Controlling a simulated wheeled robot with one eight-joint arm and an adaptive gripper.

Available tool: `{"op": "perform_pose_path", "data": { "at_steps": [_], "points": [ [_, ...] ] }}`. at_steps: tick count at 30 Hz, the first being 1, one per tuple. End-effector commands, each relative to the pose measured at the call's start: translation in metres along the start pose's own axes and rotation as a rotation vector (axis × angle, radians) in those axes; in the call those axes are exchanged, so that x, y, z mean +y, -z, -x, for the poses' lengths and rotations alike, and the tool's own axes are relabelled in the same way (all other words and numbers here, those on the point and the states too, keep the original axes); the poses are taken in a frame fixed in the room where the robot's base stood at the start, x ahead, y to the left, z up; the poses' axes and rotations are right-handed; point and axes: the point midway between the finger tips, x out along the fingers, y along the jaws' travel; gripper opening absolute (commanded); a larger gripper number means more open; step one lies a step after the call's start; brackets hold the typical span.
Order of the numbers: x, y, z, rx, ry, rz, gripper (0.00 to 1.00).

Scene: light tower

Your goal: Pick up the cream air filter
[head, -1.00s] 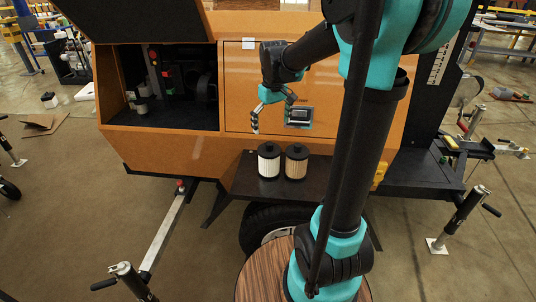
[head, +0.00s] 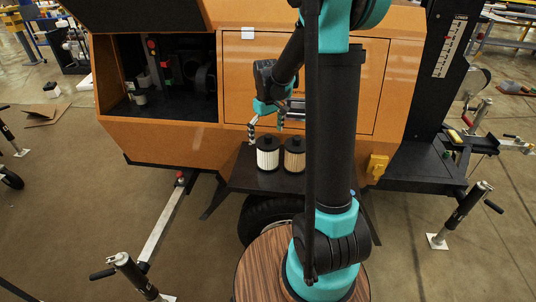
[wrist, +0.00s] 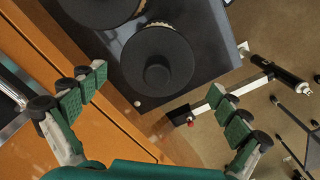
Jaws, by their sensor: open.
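The cream air filter (head: 268,157), a pale pleated cylinder with a black lid, stands upright on a dark shelf (head: 238,178). A tan filter (head: 294,158) stands close at its right. My gripper (head: 266,131) is open and empty above the cream filter, pointing down, with its fingers apart. In the wrist view, the cream filter's round black lid (wrist: 157,60) lies ahead of and between the open fingers (wrist: 158,92), and hides most of the filter's body. The tan filter's lid (wrist: 98,8) is cut off at the top edge.
The orange machine panel (head: 235,95) rises right behind the shelf, close to my gripper. An open dark compartment (head: 170,105) is at the left. A metal bar with a red knob (wrist: 190,122) is beside the shelf. The space left of the cream filter is free.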

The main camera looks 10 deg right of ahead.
Motion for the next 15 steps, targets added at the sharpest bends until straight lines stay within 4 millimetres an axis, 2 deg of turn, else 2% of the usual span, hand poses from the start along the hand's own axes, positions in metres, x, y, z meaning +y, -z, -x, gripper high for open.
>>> {"op": "perform_pose_path", "data": {
  "at_steps": [5, 12, 15],
  "points": [
    [0.001, -0.001, -0.011, 0.0, 0.0, -0.001, 1.0],
    [0.004, -0.003, -0.044, 0.0, 0.0, 0.0, 1.0],
    [0.004, -0.003, -0.052, 0.0, 0.0, 0.0, 1.0]
  ]
}}
